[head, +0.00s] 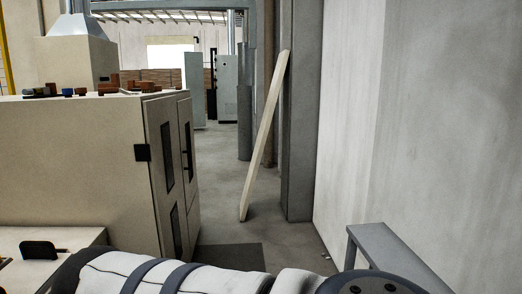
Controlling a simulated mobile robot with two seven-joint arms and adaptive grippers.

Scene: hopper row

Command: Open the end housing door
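A large beige housing (75,160) stands at the left in the head view. Its narrow end, seen at a steep angle, has tall door panels (154,185) with dark window panels (167,145). A black block (142,152) sits at the near corner edge, and a dark upright handle-like strip (189,145) is on the farther panel. The panels look about flush with the end, but at this angle I cannot tell whether any is slightly ajar. One of my arms crosses the bottom edge, below the housing. Neither gripper is in view.
Small brown and blue pieces (110,88) lie on the housing top. A wooden plank (262,140) leans against a grey column (301,120). A grey bench-like frame (385,250) stands by the right wall. Clear floor (222,195) runs between housing and plank.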

